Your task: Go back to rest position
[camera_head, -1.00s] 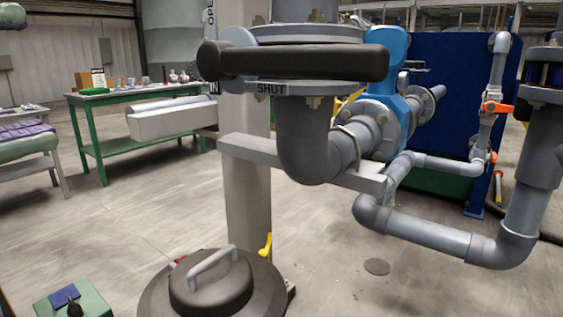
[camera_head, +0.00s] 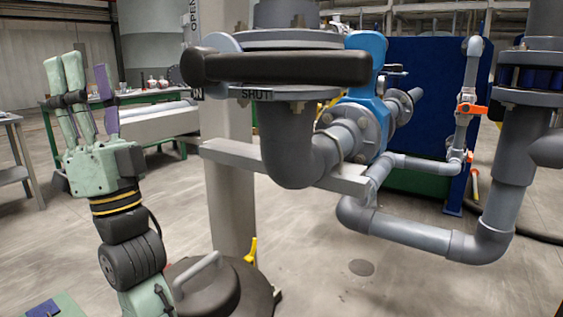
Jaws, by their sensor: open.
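My gripper (camera_head: 80,85) is at the left of the head view, raised with its fingers pointing up. Its fingers are spread apart and nothing shows between them. The pale green arm rises from the bottom edge, left of the round dark lid (camera_head: 215,285). The gripper is apart from the black valve handle (camera_head: 275,67), which lies level across the grey pipe flange, above the SHUT label (camera_head: 256,94).
Grey pipes (camera_head: 420,238) and a blue valve body (camera_head: 368,75) fill the middle and right. A grey post (camera_head: 230,200) stands behind the elbow. A green table (camera_head: 150,97) stands behind my gripper. Open floor (camera_head: 400,285) lies at the lower right.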

